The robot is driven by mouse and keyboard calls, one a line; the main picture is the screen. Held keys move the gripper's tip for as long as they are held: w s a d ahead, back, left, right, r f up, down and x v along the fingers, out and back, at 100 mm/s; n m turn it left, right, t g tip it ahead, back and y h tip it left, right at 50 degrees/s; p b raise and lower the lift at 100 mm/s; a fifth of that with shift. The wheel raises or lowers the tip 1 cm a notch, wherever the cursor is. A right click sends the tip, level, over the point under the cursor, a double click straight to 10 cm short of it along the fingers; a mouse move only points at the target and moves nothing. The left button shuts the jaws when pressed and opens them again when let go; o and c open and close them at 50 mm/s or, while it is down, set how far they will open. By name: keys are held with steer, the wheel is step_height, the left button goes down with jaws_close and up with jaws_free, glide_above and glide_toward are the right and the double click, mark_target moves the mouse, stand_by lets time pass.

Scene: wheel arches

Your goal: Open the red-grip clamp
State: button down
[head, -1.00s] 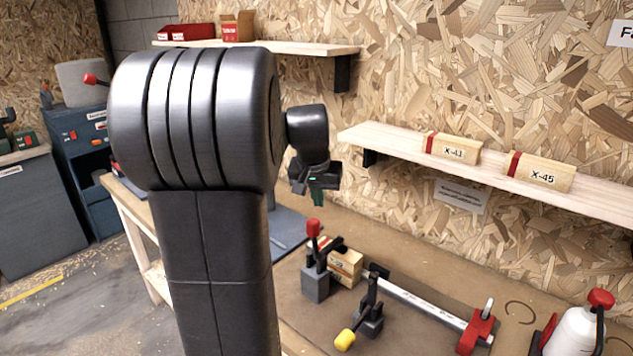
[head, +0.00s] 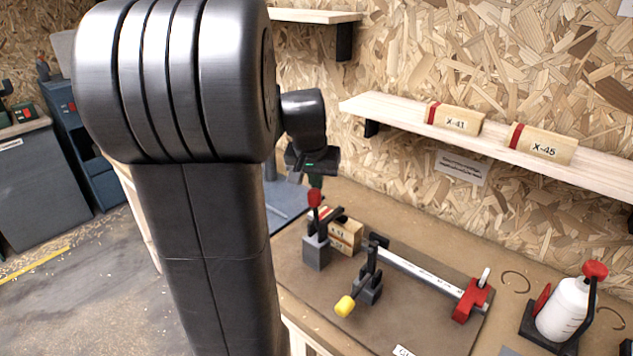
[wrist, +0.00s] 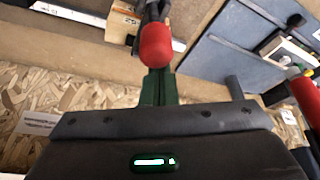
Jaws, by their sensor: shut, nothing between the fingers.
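The red-grip clamp has a dark grey base (head: 316,252) and a lever standing upright with its red grip (head: 314,198) on top. Its black arm reaches right over a wooden block (head: 346,236). My gripper (head: 315,181) is shut and empty, pointing down right by the top of the red grip. In the wrist view the green fingers (wrist: 158,88) are together, and the red grip (wrist: 155,45) overlaps their tips. I cannot tell whether they touch. A second clamp with a yellow grip (head: 345,306) stands to the right, its lever lowered toward the front.
A long metal bar clamp with a red end (head: 471,300) lies on the brown mat (head: 400,325). A white bottle (head: 564,310) with a red top stands at the right. A shelf (head: 400,108) with blocks X-41 (head: 453,118) and X-45 (head: 541,143) runs along the back wall.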

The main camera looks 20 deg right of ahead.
steer(key=shift+s+a+f+b, duration=0.1)
steer(key=shift+s+a+b, duration=0.1)
steer(key=shift+b, duration=0.35)
